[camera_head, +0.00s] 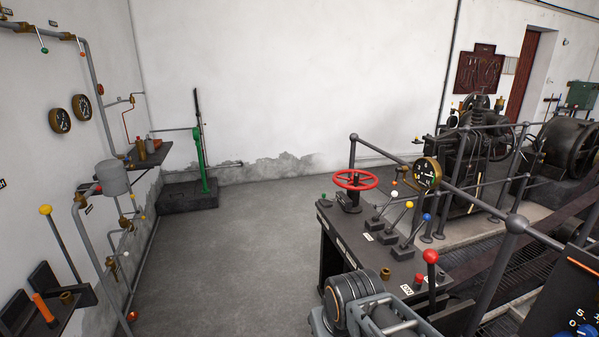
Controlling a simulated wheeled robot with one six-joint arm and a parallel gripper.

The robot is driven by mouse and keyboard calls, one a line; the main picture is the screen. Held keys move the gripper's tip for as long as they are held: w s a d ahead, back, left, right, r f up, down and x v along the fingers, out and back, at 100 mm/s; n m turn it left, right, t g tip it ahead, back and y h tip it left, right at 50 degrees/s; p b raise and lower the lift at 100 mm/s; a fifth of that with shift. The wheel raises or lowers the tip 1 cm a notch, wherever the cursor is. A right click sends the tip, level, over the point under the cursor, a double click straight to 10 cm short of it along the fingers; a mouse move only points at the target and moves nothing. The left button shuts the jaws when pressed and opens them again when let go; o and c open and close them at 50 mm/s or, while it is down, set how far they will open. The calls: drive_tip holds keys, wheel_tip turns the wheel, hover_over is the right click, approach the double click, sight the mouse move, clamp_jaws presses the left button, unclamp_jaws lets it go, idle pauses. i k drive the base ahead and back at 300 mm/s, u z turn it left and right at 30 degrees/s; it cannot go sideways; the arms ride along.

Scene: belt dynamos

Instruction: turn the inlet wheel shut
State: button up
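The fingers of my gripper do not show.
Levers with white, yellow, blue and red (430,256) knobs stand on the bench near the wheel. A railing (452,187) with a brass gauge (427,172) runs behind it. The concrete floor (235,265) to the left is clear. Wall pipes and a yellow-knobbed lever (46,210) are at far left.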

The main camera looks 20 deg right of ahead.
sight(356, 174)
drive_tip(key=i, duration=2.4)
drive_tip(key=z, duration=0.95)
